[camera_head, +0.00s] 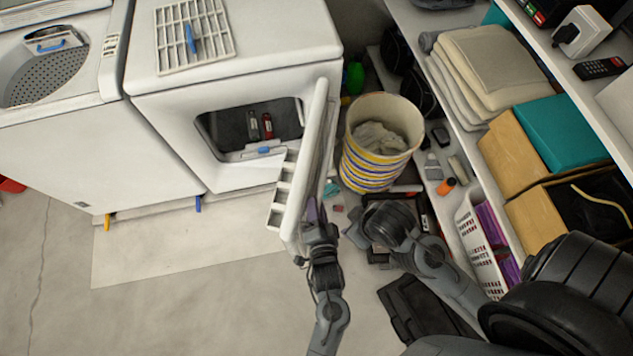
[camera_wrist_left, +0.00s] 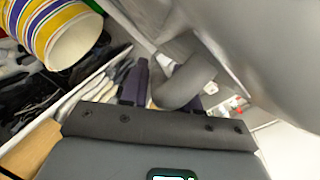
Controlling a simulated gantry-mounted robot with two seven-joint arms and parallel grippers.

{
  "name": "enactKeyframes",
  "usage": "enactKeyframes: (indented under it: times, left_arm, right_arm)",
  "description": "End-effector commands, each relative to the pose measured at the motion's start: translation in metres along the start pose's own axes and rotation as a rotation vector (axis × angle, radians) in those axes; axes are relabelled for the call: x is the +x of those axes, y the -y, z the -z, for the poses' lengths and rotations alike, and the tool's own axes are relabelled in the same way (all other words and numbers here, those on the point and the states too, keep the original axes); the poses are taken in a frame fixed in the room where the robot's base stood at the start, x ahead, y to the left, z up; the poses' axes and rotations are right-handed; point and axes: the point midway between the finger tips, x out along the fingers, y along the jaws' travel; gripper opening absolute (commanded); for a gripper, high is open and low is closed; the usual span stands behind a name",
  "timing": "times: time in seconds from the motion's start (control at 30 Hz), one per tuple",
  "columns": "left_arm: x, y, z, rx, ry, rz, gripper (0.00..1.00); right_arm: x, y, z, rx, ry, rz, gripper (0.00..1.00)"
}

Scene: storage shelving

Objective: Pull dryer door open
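The white dryer (camera_head: 250,65) stands at the upper middle of the head view, beside a washer on its left. Its door (camera_head: 300,165) is swung wide open, edge toward me, and the drum opening (camera_head: 235,130) shows dark inside. My left gripper (camera_head: 313,212) is at the lower outer end of the door. In the left wrist view the two fingers (camera_wrist_left: 162,82) lie on either side of the grey curved door handle (camera_wrist_left: 185,82), which fills the gap between them. The exact contact is partly hidden by the handle.
A striped bin (camera_head: 375,150) holding cloth stands close to the right of the open door. Shelving with towels (camera_head: 490,65) and boxes (camera_head: 565,135) runs along the right. Small items lie on the floor beside the bin. The floor (camera_head: 160,270) left of my gripper is clear.

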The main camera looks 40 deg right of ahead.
Motion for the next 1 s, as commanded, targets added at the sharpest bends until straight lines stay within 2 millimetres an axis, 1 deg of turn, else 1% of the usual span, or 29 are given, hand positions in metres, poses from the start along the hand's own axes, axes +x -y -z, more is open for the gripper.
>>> enactKeyframes:
  times: [0.23, 0.37, 0.47, 0.7, 0.8, 1.0]
  left_arm:
    - [-0.002, 0.0, 0.0, 0.0, 0.0, 0.0, 0.3]
    - [-0.013, 0.0, -0.001, 0.0, 0.001, 0.0, 0.3]
    - [-0.027, 0.0, 0.0, -0.001, 0.001, -0.001, 0.3]
    - [-0.069, -0.001, -0.001, -0.001, 0.0, -0.002, 0.3]
    - [-0.084, 0.0, 0.0, 0.0, -0.001, -0.001, 0.3]
    - [-0.103, 0.0, 0.0, -0.001, 0.0, 0.0, 0.3]
  right_arm:
    - [0.0, 0.0, 0.0, -0.001, 0.001, -0.001, 0.43]
    - [-0.001, -0.001, 0.0, -0.004, 0.001, -0.004, 0.43]
    - [-0.002, -0.002, 0.0, -0.007, 0.002, -0.007, 0.43]
    - [-0.002, -0.003, 0.0, -0.008, 0.002, -0.008, 0.43]
    - [-0.003, -0.003, 0.0, -0.007, 0.002, -0.007, 0.43]
    - [-0.003, -0.002, 0.0, -0.005, 0.002, -0.005, 0.43]
